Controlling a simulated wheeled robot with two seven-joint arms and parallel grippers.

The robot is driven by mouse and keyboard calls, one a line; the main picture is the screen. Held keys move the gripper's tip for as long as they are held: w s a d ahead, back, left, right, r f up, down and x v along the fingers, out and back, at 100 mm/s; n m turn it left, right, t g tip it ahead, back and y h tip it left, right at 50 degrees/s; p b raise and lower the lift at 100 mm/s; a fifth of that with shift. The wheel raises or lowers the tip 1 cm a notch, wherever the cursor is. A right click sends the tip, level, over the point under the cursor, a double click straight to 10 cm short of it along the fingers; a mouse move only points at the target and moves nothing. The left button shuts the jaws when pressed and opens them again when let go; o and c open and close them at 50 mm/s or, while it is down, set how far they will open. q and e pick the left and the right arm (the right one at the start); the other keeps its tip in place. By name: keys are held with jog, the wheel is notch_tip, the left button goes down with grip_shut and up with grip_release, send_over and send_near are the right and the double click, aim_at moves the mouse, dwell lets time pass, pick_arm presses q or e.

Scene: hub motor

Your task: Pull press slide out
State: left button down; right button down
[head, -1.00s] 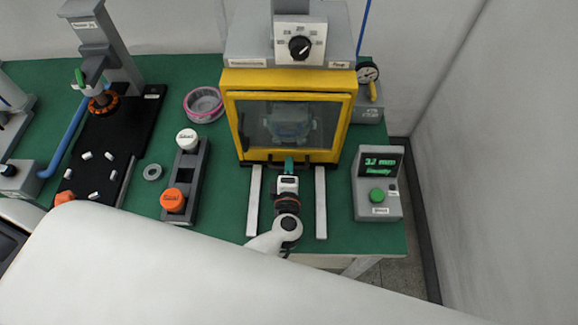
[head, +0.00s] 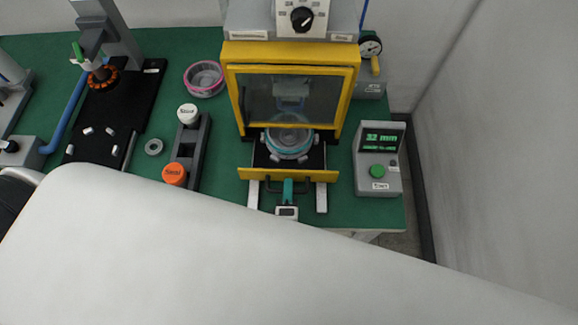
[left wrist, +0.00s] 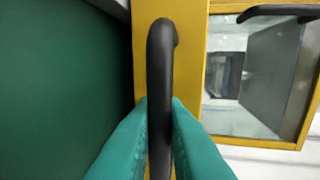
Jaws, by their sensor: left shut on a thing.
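The press (head: 290,52) stands at the back with a yellow-framed clear window. Its slide (head: 262,158) extends out of the front between two light rails. A round teal-and-clear part (head: 289,140) sits on the slide, partly behind the window's lower edge. The slide's yellow front bar (head: 322,175) carries a black handle (head: 303,185). My left gripper (head: 287,190) has its teal fingers shut on this handle. In the left wrist view the fingers (left wrist: 160,120) close on both sides of the black handle bar (left wrist: 160,75). My right gripper does not show.
A grey box with a green display (head: 380,155) stands right of the rails. Left are a holder with a white knob (head: 188,113) and an orange knob (head: 174,174), a small ring (head: 154,147) and a pink-rimmed dish (head: 204,80). My white arm covers the front.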

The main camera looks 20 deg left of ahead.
pick_arm(q)
jog(key=shift+f+v, duration=0.2)
jog(key=shift+v, duration=0.8)
jog(key=shift+f+v, duration=0.25)
jog(key=shift+v, duration=0.8)
jog(key=c, duration=1.5)
grip_release()
